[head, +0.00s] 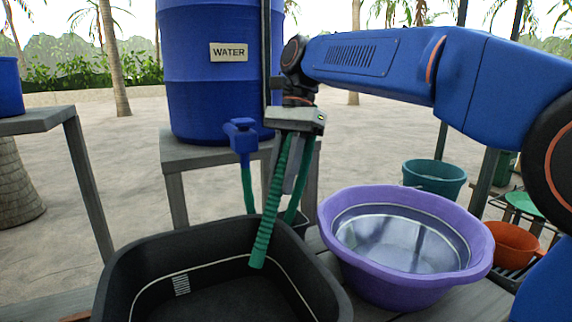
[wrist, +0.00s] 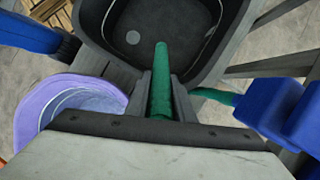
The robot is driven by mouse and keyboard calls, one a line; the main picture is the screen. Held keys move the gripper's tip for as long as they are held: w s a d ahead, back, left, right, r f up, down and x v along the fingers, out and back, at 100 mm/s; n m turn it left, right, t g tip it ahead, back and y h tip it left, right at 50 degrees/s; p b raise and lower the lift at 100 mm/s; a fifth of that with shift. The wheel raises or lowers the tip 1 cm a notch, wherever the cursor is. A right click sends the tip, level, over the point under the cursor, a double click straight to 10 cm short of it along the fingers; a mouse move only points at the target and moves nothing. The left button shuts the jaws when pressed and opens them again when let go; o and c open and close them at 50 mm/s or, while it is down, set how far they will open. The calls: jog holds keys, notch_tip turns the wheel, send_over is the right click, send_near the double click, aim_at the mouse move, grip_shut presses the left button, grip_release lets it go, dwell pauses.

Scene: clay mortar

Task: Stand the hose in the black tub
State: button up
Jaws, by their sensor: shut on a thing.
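The green ribbed hose (head: 270,212) hangs down at a slant from my gripper (head: 288,150), which is shut on it. Its free end is over the black tub (head: 135,262), inside the rim's outline in the head view. In the wrist view the hose (wrist: 161,90) runs from between the fingers of my gripper (wrist: 160,100) out over the black tub (wrist: 205,62). I cannot tell whether the free end touches the tub. The tub's floor looks empty. Another stretch of hose hangs from the blue tap (head: 241,140).
A purple basin (head: 345,245) with clear water stands right of the tub. A blue water barrel (head: 215,75) stands behind on a grey stand (head: 172,160). A teal tub (head: 435,177) and an orange bowl (head: 512,243) are farther right.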

aim_at(267, 228)
jog(key=shift+s+a+r+x, duration=0.1)
jog(key=shift+s+a+x, duration=0.05)
jog(key=shift+x, duration=1.7)
jog(key=shift+s+a+r+x, duration=0.1)
jog(key=shift+s+a+x, duration=0.05)
jog(key=shift+x, duration=1.7)
jog(key=shift+s+a+r+x, duration=0.1)
jog(key=shift+s+x, duration=0.05)
jog(key=shift+x, duration=1.7)
jog(key=o, duration=1.8)
jog(key=shift+s+a+v, duration=0.1)
jog(key=shift+s+v, duration=0.05)
jog(key=shift+v, duration=2.55)
jog(key=shift+s+a+v, duration=0.1)
jog(key=shift+s+v, duration=0.05)
jog(key=shift+v, duration=2.55)
jog(key=shift+r, duration=0.15)
